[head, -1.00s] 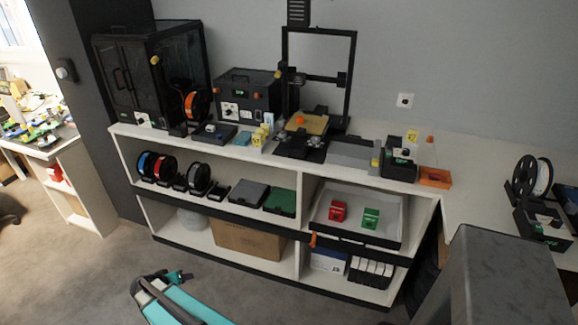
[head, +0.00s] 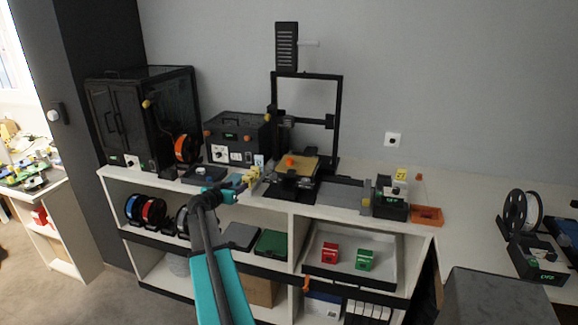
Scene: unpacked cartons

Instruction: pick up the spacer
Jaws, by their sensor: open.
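My arm reaches up from the bottom of the head view to the shelf's worktop. My gripper (head: 236,188) is small in the picture, open, at the front edge of the worktop. Several small yellow pieces (head: 251,175) stand just beyond its tip; whether it touches them is too small to tell. An orange piece (head: 291,161) sits on the tan bed of the open-frame printer (head: 306,168), to the right of my gripper. I cannot tell which small piece is the spacer. My arm hides part of the shelf below.
A dark enclosed printer (head: 130,115) and a black box unit (head: 237,138) stand behind at the left. A grey plate (head: 340,192), a black device (head: 393,199) and an orange tray (head: 427,216) stand to the right. The white shelf (head: 270,211) fronts everything.

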